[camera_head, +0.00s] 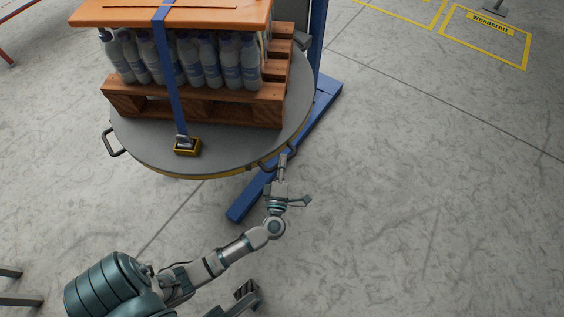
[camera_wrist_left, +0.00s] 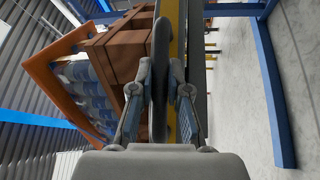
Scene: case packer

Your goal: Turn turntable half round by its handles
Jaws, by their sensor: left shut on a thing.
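The round grey turntable (camera_head: 225,157) with a yellow edge fills the upper left of the head view. One dark handle (camera_head: 113,145) sticks out from its left rim, clear of my grippers. A second handle (camera_head: 266,166) is on its near right rim, partly hidden by my left gripper (camera_head: 282,160). That gripper is shut on this handle. In the left wrist view, the two fingers (camera_wrist_left: 161,95) press on the dark handle bar (camera_wrist_left: 160,45) from both sides. A dark part low in the head view looks like my right gripper (camera_head: 247,290), empty; its jaws are unclear.
A wooden pallet (camera_head: 190,107) with several bottles (camera_head: 200,60) and an orange board (camera_head: 215,14) stands on the turntable. A blue strap (camera_head: 172,85) with a yellow-black buckle (camera_head: 187,146) hangs over it. Blue frame legs (camera_head: 245,203) reach out below.

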